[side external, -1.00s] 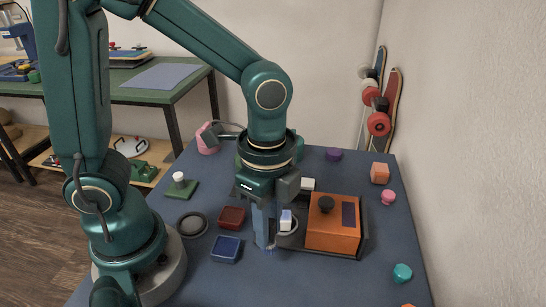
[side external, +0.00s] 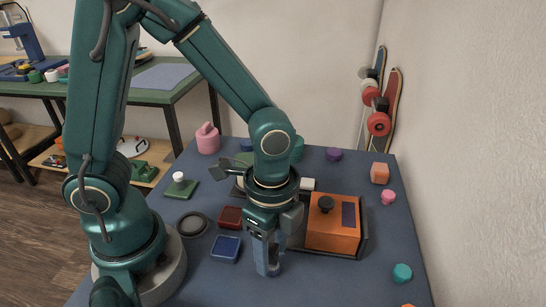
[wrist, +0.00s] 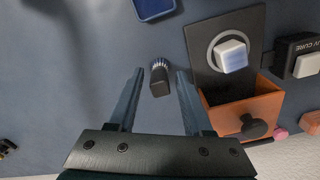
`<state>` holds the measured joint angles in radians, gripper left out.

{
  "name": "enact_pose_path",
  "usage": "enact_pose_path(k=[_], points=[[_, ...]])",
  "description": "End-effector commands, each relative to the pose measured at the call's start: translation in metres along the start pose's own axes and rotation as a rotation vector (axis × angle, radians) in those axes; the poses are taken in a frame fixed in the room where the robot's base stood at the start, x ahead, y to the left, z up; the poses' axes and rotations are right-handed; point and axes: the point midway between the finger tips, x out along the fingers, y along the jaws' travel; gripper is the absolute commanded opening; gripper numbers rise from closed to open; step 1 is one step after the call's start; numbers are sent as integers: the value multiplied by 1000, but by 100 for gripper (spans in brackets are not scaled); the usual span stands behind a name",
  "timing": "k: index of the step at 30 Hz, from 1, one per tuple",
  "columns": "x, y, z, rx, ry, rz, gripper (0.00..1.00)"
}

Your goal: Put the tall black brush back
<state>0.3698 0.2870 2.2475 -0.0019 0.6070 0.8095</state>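The black brush (wrist: 160,82) has a dark body and pale bristles. In the wrist view it lies between the two fingers of my gripper (wrist: 160,74), with a visible gap on each side. I cannot tell whether it stands upright or is tilted. In the side view my gripper (side external: 268,269) is low over the blue mat, left of the orange box, and hides the brush. The fingers are open and hold nothing. No holder for the brush can be made out.
The orange box (side external: 333,228) with a black knob is right of my gripper. A dark plate (wrist: 207,62) bears a white block (wrist: 231,57) in a grey ring. A blue tray (side external: 226,249) and a red tray (side external: 231,217) are left. The mat's front right is mostly clear.

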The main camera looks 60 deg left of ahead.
Motion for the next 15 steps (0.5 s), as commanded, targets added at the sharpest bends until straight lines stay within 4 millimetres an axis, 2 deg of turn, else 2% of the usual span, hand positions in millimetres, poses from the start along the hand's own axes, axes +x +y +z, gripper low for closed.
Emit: enact_pose_path(k=[10,15], points=[[-2,0,0,0,1,-1,55],[-16,-1,-1,0,5,-5,55]])
